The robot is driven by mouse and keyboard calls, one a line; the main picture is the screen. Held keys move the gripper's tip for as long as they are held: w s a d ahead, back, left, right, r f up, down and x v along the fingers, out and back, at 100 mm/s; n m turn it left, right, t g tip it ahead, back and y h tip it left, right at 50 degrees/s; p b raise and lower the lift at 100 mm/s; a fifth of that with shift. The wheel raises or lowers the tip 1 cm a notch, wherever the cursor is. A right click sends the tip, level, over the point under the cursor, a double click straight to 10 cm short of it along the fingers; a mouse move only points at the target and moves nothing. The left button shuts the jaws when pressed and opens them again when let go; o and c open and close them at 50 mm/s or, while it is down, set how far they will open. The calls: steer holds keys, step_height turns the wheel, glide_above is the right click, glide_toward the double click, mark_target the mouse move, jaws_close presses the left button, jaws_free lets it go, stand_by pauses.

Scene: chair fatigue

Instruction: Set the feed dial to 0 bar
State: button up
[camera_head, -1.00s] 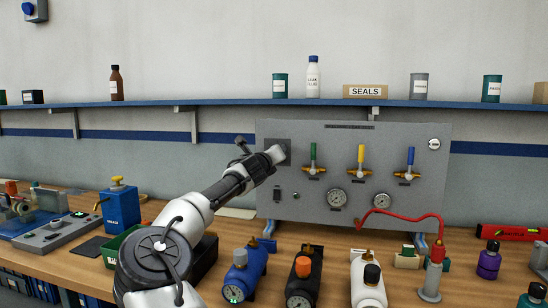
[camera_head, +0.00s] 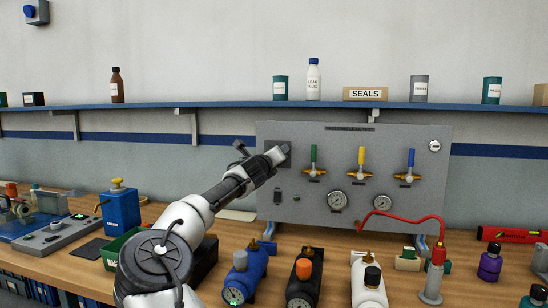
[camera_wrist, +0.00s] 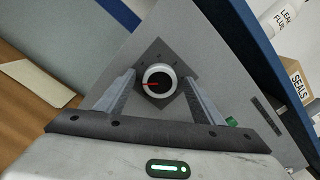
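The feed dial (camera_wrist: 158,80) shows in the wrist view as a round knob with a pale rim, a black face and a red pointer that points left in the picture. It sits on a dark square plate on the grey panel. My gripper (camera_wrist: 158,77) is open, with one finger on each side of the dial and a visible gap to its rim. I cannot read any scale marks. In the head view my gripper (camera_head: 281,154) is at the panel's upper left, in front of the dark plate, and hides the dial.
The grey panel (camera_head: 237,160) also carries green, yellow and blue valve handles, two gauges (camera_head: 337,200) and a red hose (camera_head: 400,214). A blue shelf (camera_head: 230,104) with bottles and cans runs above.

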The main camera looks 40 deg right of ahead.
steer(key=shift+a, duration=0.1)
steer(key=b+v, duration=0.3)
steer(key=v, duration=1.4)
steer(key=shift+s, duration=0.25)
